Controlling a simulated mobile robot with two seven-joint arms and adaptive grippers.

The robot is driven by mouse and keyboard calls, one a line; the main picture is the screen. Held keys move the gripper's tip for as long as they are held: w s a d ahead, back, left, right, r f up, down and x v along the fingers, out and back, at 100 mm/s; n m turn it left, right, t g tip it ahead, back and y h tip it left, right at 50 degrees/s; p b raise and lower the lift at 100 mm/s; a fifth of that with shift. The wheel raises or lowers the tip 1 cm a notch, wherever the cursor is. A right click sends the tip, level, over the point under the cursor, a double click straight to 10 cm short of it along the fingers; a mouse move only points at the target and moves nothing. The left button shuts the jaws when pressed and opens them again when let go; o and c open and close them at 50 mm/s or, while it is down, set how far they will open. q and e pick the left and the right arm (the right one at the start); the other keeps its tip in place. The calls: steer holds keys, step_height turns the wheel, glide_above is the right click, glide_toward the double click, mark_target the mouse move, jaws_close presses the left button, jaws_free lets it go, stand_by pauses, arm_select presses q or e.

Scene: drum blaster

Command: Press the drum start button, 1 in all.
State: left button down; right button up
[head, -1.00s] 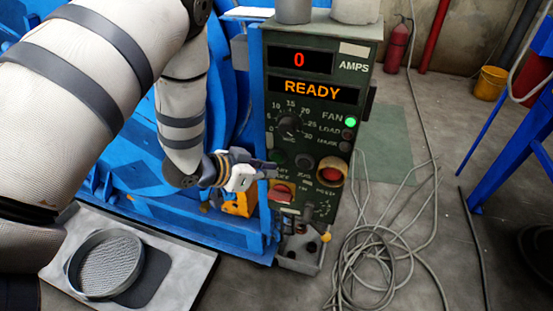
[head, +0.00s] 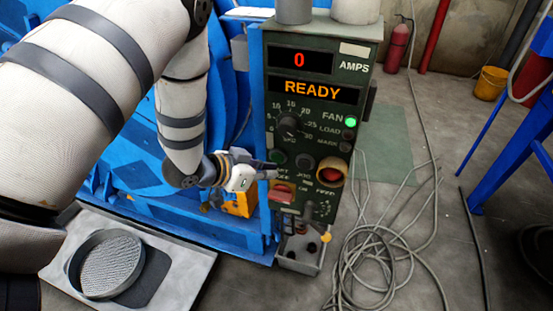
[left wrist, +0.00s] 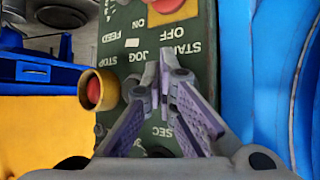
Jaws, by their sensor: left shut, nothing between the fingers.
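The control panel (head: 318,130) shows a red 0 and an orange READY on its displays. The dark green start button (head: 277,156) is at the left of the button row, beside the black jog button (head: 305,161) and the red stop button in its yellow collar (head: 331,171). My left gripper (head: 272,173) is shut and empty at the panel's left edge, just below the start button in the head view. In the left wrist view, upside down, its fingertips (left wrist: 165,65) are over the START and JOG labels; the start button is hidden there. Contact cannot be told. My right gripper is not visible.
A red switch (head: 283,191) sits below the button row. The stop button (left wrist: 95,91) is beside my fingers in the wrist view. Blue machine framing (head: 225,240) stands left of the panel. Loose cables (head: 375,260) lie on the floor to its right.

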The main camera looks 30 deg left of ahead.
arm_select(q)
steer(key=shift+w+a, duration=0.1)
steer(key=shift+w, duration=0.3)
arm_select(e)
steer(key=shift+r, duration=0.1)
